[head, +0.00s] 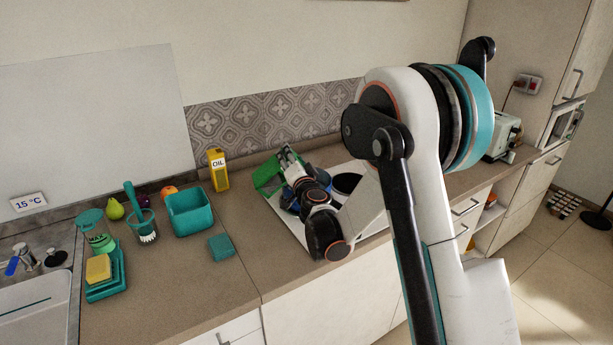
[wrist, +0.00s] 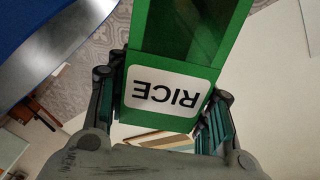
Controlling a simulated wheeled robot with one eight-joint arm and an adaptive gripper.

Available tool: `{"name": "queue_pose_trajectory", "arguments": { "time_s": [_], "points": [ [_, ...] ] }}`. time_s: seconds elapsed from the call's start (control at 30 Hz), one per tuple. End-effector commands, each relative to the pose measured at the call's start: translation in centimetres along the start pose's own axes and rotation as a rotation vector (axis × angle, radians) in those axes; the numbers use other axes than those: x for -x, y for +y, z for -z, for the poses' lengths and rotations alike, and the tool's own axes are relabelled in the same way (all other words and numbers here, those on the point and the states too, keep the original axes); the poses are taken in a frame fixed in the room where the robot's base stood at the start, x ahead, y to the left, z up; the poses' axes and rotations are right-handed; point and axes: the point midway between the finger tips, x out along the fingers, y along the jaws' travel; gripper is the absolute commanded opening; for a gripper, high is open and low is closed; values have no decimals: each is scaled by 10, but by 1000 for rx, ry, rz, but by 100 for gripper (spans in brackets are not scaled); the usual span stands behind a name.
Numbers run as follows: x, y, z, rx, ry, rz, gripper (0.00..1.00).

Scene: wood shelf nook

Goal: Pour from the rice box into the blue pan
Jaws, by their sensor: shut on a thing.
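The green rice box (head: 268,174) is in my gripper (head: 291,163), above the white surface on the counter, and looks tilted. In the wrist view the box (wrist: 190,70) lies between both fingers (wrist: 166,98), its RICE label upside down. The blue pan (head: 289,204) shows only in part in the head view, low beside the box and mostly hidden by my gripper and wrist. A large blue shape with a metallic edge, apparently the pan (wrist: 40,25), fills the upper left of the wrist view. I cannot see any rice or whether box and pan touch.
A dark round pot (head: 346,183) stands on the white surface (head: 290,222), right of my wrist. A yellow oil carton (head: 218,170), teal bin (head: 189,212) and teal block (head: 221,247) stand to the left. The counter front (head: 225,285) is clear. A toaster (head: 502,137) is far right.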

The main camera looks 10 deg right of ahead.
Motion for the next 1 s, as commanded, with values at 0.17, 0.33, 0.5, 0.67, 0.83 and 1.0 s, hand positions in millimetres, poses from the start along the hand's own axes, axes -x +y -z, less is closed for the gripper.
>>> {"name": "queue_pose_trajectory", "arguments": {
  "time_s": [0.17,0.33,0.5,0.67,0.83,1.0],
  "points": [
    [0,3,-3,-89,-1,0,6],
    [0,3,-3,-139,-2,0,6],
    [0,2,-3,-171,-2,-1,6],
    [0,2,-3,-196,-2,-1,6],
    [0,4,-5,-224,-2,-1,6],
    [0,6,-6,-253,-2,-1,6]
  ]
}}
